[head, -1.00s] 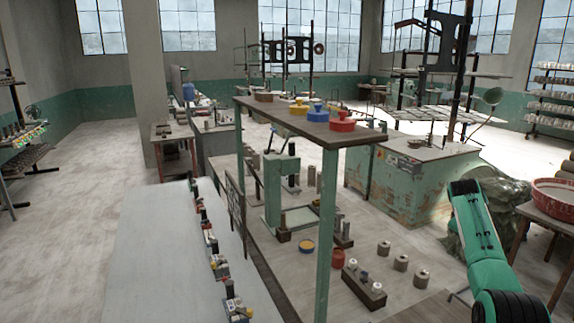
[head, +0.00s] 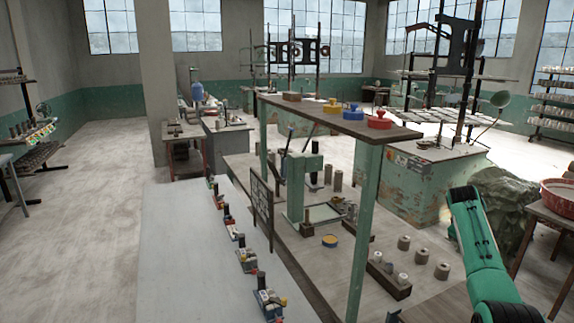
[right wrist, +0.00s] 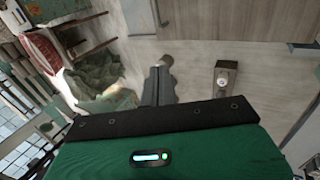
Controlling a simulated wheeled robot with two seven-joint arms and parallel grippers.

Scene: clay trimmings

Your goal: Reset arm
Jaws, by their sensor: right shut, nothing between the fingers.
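My right arm (head: 478,245) reaches in from the lower right in the head view, beside the bench. Its gripper cannot be made out there. In the right wrist view my right gripper (right wrist: 160,78) is shut and empty, its dark fingers pointing away from the green wrist housing. A small brownish round piece shows just beyond the fingertips; I cannot tell how far below them it lies. My left arm and gripper are in neither view.
A bench carries several grey cylinders (head: 422,257) and a dark wooden block (head: 388,275). Its raised shelf (head: 340,121) holds a red pot (head: 379,120). A pale table (head: 180,260) stands left. A crumpled green heap (head: 505,205) and red basin (head: 560,196) lie right.

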